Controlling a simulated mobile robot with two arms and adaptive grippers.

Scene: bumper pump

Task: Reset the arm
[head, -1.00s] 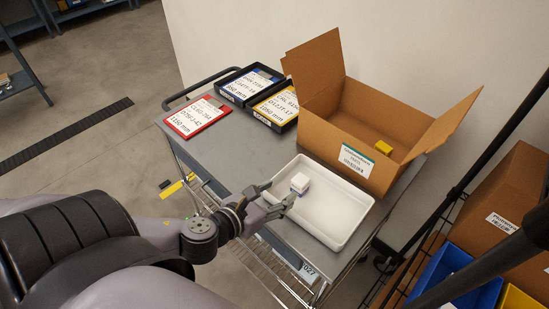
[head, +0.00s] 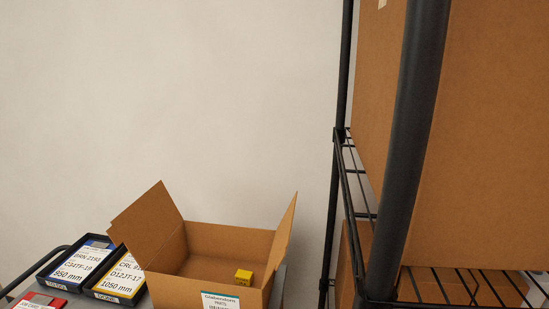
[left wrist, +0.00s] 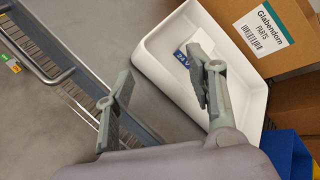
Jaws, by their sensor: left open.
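In the left wrist view my left gripper (left wrist: 158,70) is open, with its two fingers spread apart. A small white block (left wrist: 182,58) with a blue "24 V" label sits inside the white tray (left wrist: 151,50), partly hidden by the right-hand finger. Nothing shows gripped between the fingers. The head view shows neither my arms nor the tray. My right gripper is in no view.
An open cardboard box (head: 222,238) holds a yellow block (head: 243,276); its label also shows in the left wrist view (left wrist: 263,28). Two dark bins (head: 75,263) with cards stand left of it. A black wire shelf (head: 450,288) with large boxes stands at right.

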